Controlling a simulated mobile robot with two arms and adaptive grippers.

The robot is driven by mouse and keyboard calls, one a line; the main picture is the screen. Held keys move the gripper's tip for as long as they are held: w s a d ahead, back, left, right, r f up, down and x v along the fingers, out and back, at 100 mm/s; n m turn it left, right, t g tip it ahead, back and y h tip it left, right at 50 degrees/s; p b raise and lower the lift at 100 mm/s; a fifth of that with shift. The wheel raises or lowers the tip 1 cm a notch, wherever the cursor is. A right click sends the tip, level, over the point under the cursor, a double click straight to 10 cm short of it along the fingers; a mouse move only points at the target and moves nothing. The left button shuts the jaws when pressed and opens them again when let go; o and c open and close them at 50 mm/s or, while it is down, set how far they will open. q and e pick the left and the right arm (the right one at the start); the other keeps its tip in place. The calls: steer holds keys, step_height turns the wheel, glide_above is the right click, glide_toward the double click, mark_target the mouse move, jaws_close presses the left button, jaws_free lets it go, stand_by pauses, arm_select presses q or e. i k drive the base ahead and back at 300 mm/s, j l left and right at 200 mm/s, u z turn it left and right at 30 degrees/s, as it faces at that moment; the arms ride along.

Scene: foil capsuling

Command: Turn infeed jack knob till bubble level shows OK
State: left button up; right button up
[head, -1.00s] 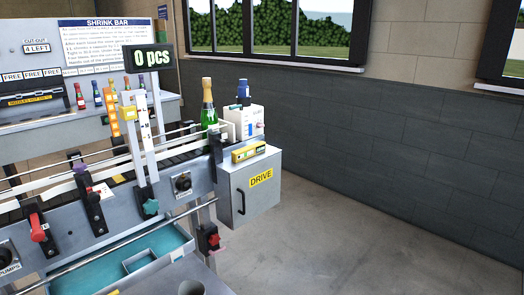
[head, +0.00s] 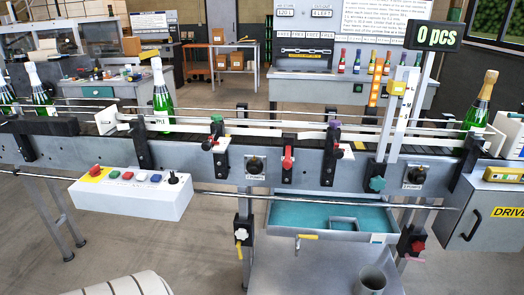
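A yellow bubble level (head: 503,174) lies on the grey drive box at the right end of the conveyor; its bubble is too small to read. A black jack block with a pale knob (head: 241,235) is on the middle leg under the conveyor. A similar block with a red knob (head: 418,246) is on the leg further right. No label shows which one is the infeed jack. Neither of my grippers is in view.
The conveyor (head: 325,175) runs across the view with green bottles (head: 162,95) on it. A white button box (head: 130,192) juts from its front at left.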

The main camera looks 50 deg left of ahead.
mark_target(241, 234)
steer(key=u, duration=1.8)
